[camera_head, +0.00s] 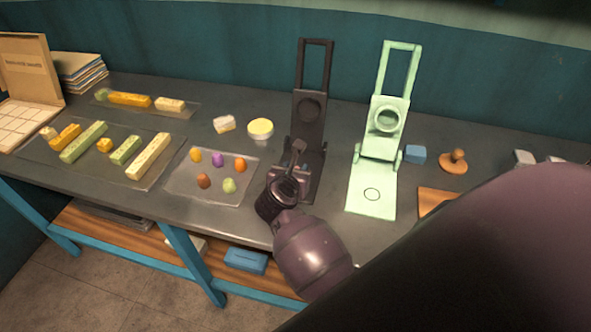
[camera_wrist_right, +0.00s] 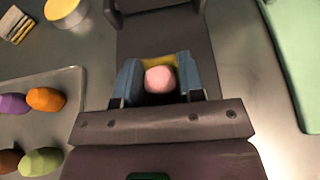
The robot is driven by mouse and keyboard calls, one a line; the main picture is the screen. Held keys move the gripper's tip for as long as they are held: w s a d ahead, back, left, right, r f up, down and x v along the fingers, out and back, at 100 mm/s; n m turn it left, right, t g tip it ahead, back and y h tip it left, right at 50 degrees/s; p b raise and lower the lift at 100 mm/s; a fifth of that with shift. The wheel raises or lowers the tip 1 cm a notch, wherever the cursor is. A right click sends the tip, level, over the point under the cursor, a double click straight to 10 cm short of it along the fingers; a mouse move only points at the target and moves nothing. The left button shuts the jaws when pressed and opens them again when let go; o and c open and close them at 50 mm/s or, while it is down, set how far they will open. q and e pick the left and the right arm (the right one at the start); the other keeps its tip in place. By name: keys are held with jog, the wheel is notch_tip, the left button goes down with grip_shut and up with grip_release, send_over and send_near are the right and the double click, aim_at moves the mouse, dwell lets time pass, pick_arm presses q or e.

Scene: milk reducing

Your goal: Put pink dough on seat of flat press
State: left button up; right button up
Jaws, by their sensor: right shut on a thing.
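The pink dough (camera_wrist_right: 160,80) is a small round ball between the blue-padded fingers of my right gripper (camera_wrist_right: 159,84), which is shut on it. In the head view my right gripper (camera_head: 297,158) is over the lower plate of the dark press (camera_head: 309,105), whose lid stands raised. The gripper and arm hide part of that plate and the dough there. I cannot tell whether the dough touches the plate. A pale green press (camera_head: 371,191) stands open to the right, its flat plate marked with a circle. My left gripper is not in view.
A clear tray (camera_head: 215,193) of several coloured dough balls lies left of my right gripper. A yellow-topped round tub (camera_head: 260,129) stands behind it. A blue block (camera_head: 415,154) and a wooden stamp (camera_head: 453,162) are right of the green press. My arm covers the lower right.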

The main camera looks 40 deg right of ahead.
dwell(0.3)
jog(key=shift+f, duration=0.2)
dwell(0.5)
jog(key=o, duration=1)
